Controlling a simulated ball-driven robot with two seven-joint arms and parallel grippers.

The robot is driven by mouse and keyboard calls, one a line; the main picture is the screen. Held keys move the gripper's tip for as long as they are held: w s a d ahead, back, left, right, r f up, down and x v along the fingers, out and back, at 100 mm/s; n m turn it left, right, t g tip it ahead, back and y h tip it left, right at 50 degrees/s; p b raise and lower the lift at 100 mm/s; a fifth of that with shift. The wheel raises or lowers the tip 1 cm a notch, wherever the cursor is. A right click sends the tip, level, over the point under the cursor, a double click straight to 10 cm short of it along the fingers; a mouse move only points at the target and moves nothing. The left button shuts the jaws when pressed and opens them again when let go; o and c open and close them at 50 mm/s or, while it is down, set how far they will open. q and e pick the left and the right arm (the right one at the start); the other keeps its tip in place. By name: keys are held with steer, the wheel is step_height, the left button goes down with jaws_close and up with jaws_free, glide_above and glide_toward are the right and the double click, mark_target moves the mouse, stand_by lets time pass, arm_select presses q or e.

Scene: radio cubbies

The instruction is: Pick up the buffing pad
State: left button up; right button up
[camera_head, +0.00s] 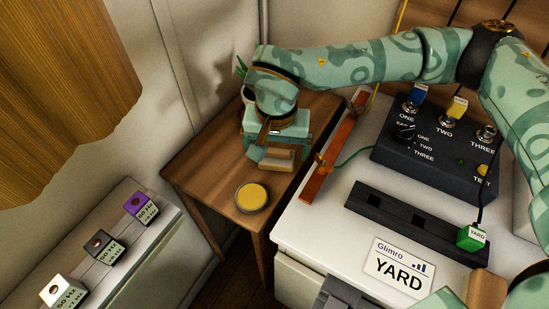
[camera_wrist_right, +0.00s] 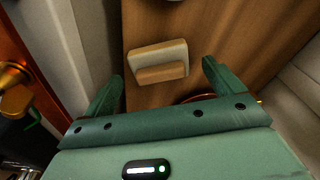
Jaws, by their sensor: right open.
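The buffing pad (camera_head: 278,160) looks like a small block with a cream layer and a tan-brown layer. It lies on the small wooden table (camera_head: 205,165), partly hidden by my gripper in the head view. My right gripper (camera_head: 276,153) is open above the pad, with nothing held. In the right wrist view the pad (camera_wrist_right: 158,58) shows between and just beyond the two green fingertips (camera_wrist_right: 163,72), nearer the left one. I cannot tell whether either finger touches it. My left gripper is not in view.
A round tin with a yellow top (camera_head: 252,197) stands near the table's front edge. A potted plant (camera_head: 241,68) is behind my gripper. To the right, a white cabinet top holds a reddish bar (camera_head: 333,160), a black switch box (camera_head: 440,150) and a dark slotted rail (camera_head: 405,217).

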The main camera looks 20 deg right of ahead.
steer(key=shift+w+f, duration=0.2)
steer(key=shift+f, duration=0.85)
steer(key=shift+s+r, duration=0.1)
steer(key=shift+r, duration=0.1)
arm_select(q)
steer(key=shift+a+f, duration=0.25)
arm_select(e)
steer(key=c, duration=1.1)
steer(key=shift+c, duration=0.2)
step_height(320, 180, up, 4)
steer(key=shift+p, duration=0.85)
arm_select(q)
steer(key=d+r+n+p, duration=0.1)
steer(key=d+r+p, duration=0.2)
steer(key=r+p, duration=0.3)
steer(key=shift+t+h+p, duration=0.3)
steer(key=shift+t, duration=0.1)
arm_select(e)
steer(key=s+a+r, duration=0.3)
steer(key=s+r, duration=0.6)
steer(key=s, duration=0.4)
steer(key=shift+s, duration=0.35)
